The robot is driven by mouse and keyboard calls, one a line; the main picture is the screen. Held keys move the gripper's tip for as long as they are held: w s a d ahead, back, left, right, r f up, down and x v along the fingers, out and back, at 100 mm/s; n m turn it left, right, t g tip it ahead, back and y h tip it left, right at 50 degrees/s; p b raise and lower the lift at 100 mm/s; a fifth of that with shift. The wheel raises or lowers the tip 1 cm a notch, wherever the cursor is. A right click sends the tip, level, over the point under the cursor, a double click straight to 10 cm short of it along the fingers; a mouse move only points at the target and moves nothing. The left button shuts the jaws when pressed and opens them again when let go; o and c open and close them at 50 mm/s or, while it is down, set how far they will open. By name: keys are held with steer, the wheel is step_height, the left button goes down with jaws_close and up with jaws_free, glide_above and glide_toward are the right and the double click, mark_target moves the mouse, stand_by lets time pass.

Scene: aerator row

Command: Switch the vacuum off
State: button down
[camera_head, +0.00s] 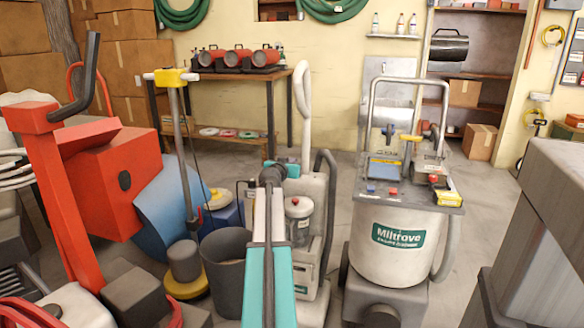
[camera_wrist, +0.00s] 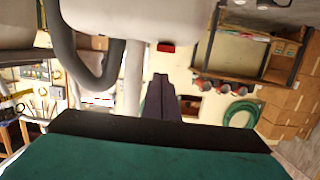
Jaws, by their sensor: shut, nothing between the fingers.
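An upright, pale grey machine with a white handle (camera_head: 303,95) and a black hose (camera_head: 328,200) stands in the centre, most likely the vacuum. A clear canister with a small red part on top (camera_head: 295,201) is on its front. In the wrist view, which is upside down, its pale body (camera_wrist: 150,18) fills the top, with a red switch-like part (camera_wrist: 166,47) at its edge and the hose (camera_wrist: 90,65) beside it. My gripper (camera_wrist: 160,80) is shut and empty, its tips close to the red part, with a gap visible. The switch's position cannot be told.
A Miltrove drum machine (camera_head: 395,245) with red parts on top stands to the right. A grey bin (camera_head: 224,275), a yellow-headed pole machine (camera_head: 172,77) and a red machine (camera_head: 105,185) crowd the left. A grey block (camera_head: 545,220) is at the right edge. Clear floor shows behind.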

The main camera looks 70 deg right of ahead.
steer(key=shift+s+a+r, duration=0.15)
steer(key=shift+r, duration=0.35)
steer(key=s+a+r+p, duration=0.1)
steer(key=a+r+p, duration=0.1)
steer(key=a, duration=0.6)
steer(key=shift+a+r, duration=0.4)
steer(key=shift+r, duration=0.2)
